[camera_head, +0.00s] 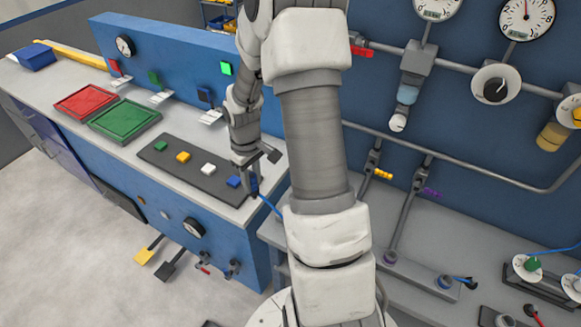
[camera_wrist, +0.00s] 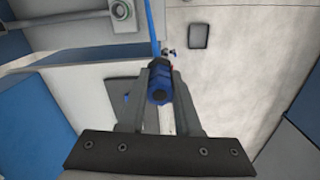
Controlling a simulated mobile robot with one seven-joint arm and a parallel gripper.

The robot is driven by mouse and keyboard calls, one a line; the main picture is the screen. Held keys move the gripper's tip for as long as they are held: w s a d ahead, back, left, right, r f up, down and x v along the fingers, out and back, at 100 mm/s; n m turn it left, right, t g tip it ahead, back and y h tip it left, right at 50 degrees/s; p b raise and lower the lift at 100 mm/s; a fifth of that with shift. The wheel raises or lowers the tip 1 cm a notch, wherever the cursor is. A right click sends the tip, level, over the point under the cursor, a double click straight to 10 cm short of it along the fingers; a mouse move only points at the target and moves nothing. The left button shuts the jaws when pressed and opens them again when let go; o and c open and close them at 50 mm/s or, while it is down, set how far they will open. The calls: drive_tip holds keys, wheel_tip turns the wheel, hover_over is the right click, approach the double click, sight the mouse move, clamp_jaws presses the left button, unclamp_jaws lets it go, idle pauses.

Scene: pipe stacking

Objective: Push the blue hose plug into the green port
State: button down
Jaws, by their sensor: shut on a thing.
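My gripper (camera_head: 252,180) is shut on the blue hose plug (camera_wrist: 159,86), which sits between the two fingers in the wrist view. A thin blue hose (camera_wrist: 153,30) runs from the plug to the top of that view. In the head view the gripper hangs low by the right end of the dark button strip, and the blue hose (camera_head: 268,204) trails down and right behind my arm. A round port with green on it (camera_head: 533,265) stands on a fixture at the far lower right, well apart from my gripper. Its opening is hard to make out.
The dark strip (camera_head: 172,172) with coloured blocks lies on the left bench, near red (camera_head: 84,103) and green (camera_head: 124,118) trays. Pipes and gauges line the blue wall at right. A grey lower bench (camera_head: 420,225) carries fittings. My arm hides the middle.

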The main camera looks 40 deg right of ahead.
drive_tip(key=s+d+n, duration=0.2)
drive_tip(key=s+d, duration=0.2)
drive_tip(key=d, duration=0.7)
wheel_tip(320, 180, down, 10)
drive_tip(key=b, duration=0.6)
drive_tip(key=shift+a+r, duration=0.2)
drive_tip(key=shift+a, duration=0.05)
drive_tip(key=shift+f+b, duration=1.2)
drive_tip(key=shift+f, duration=0.4)
drive_tip(key=c, duration=0.5)
unclamp_jaws()
wheel_tip(320, 180, up, 18)
drive_tip(key=shift+f+p, duration=0.25)
drive_tip(key=shift+p, duration=0.25)
